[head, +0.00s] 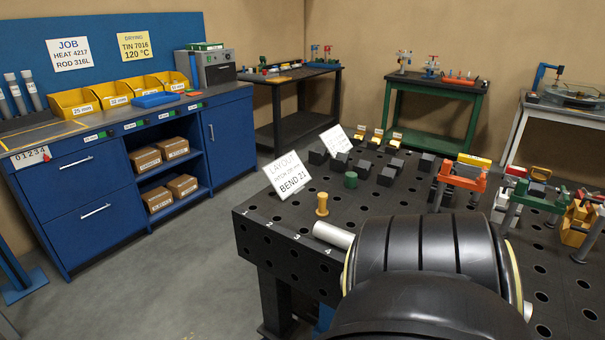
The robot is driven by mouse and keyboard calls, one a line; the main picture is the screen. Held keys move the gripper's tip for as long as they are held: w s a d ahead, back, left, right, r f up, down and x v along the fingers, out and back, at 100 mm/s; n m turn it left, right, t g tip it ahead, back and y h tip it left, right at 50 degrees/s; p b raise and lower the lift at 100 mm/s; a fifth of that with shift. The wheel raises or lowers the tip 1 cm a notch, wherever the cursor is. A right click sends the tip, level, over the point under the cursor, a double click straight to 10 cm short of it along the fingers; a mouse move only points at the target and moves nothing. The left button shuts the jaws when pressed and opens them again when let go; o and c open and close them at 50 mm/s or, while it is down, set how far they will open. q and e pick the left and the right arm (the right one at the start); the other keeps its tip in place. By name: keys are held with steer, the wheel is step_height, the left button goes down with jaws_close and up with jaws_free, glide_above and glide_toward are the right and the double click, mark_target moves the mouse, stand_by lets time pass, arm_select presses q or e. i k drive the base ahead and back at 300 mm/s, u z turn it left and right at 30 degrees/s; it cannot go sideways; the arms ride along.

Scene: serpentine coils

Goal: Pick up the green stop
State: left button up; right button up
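A green stop (351,180), a short upright cylinder, stands on the black perforated table (283,235). It is beside several dark blocks and behind a yellow flanged peg (322,204). Neither of my grippers shows in the head view. A large black rounded link of my own arm fills the lower middle and hides part of the table's near side.
A white layout card (290,174) stands left of the green stop. Dark blocks (387,176) are close to its right. Orange (463,181) and green (541,196) fixtures stand farther right. A light metal cylinder (333,235) shows beside my arm. Open floor lies left of the table.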

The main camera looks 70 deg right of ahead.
mark_target(350, 176)
steer(key=z, duration=0.65)
steer(key=i, duration=1.4)
steer(key=z, duration=1.2)
